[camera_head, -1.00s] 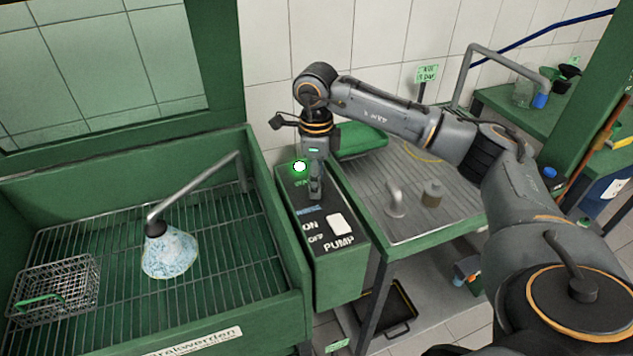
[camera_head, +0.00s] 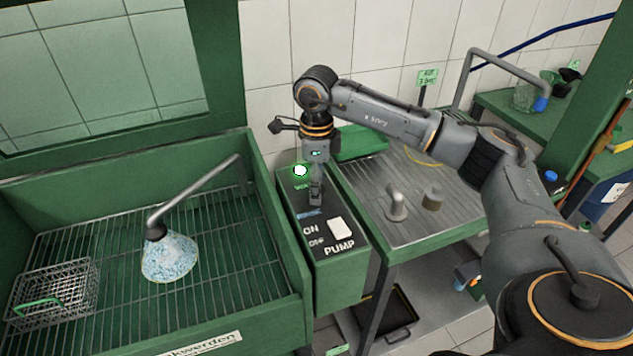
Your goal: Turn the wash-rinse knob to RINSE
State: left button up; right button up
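The control box (camera_head: 337,277) stands between the wash basin and the steel drain table. Its top carries a lit green-white lamp (camera_head: 300,170), a white pump switch (camera_head: 340,229) and ON, OFF and PUMP lettering. My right gripper (camera_head: 315,200) points down onto the box top, between the lamp and the ON lettering. It covers the wash-rinse knob and part of the labels, so the knob's setting is hidden. The fingers look close together at the knob's place; I cannot tell whether they grip it. My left gripper is out of view.
The green wash basin (camera_head: 275,300) has a grate, a nozzle with spray (camera_head: 168,258) and a wire basket (camera_head: 52,292). The steel drain table (camera_head: 412,222) holds a bent spout (camera_head: 395,203) and a small cylinder (camera_head: 432,197). A black tray (camera_head: 385,312) lies below.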

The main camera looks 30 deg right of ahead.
notch_tip(320, 180, up, 12)
dwell(0.6)
